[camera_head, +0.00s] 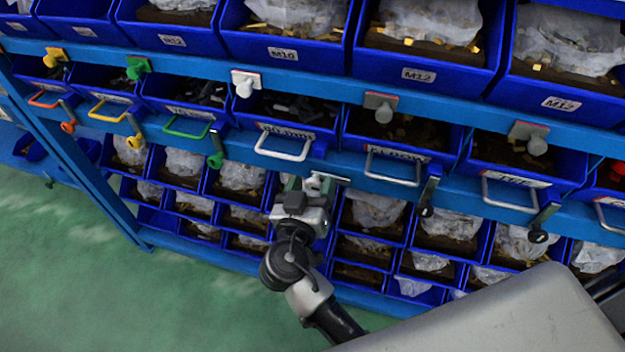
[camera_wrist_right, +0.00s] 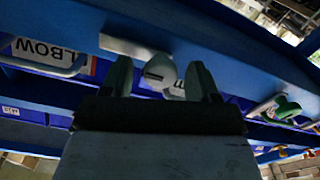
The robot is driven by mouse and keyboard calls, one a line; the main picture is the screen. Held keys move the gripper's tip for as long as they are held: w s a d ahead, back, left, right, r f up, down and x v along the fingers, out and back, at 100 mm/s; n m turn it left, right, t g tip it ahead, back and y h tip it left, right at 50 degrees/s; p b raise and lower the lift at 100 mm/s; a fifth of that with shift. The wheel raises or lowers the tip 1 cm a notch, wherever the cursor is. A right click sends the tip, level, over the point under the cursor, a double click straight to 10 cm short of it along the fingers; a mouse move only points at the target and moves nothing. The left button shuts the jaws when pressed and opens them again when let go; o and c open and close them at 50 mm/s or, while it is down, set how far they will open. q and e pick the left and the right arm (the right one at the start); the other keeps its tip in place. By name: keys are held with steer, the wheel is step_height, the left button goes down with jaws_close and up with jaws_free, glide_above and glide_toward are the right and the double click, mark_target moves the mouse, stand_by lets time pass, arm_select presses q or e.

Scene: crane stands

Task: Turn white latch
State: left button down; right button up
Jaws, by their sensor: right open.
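The white latch (camera_wrist_right: 124,46) is on the blue rack beam, with a light bar ending in a round knob (camera_wrist_right: 160,72) in the right wrist view. In the head view the latch (camera_head: 335,178) lies roughly level at the tip of my right gripper (camera_head: 306,186), which partly hides it. My right gripper (camera_wrist_right: 161,80) is open, with one finger on each side of the knob; whether either finger touches it I cannot tell. The white-handled drawer (camera_head: 283,144) sits just above the latch, and a white knob (camera_head: 245,84) is above that. My left gripper does not show.
Several blue bins fill the rack above and below. The grey drawer handle (camera_head: 393,168) is to the right. Green floor (camera_head: 190,285) is clear at lower left.

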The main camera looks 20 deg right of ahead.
steer(key=shift+w+d, duration=0.15)
steer(key=shift+w, duration=0.1)
steer(key=c, duration=0.9)
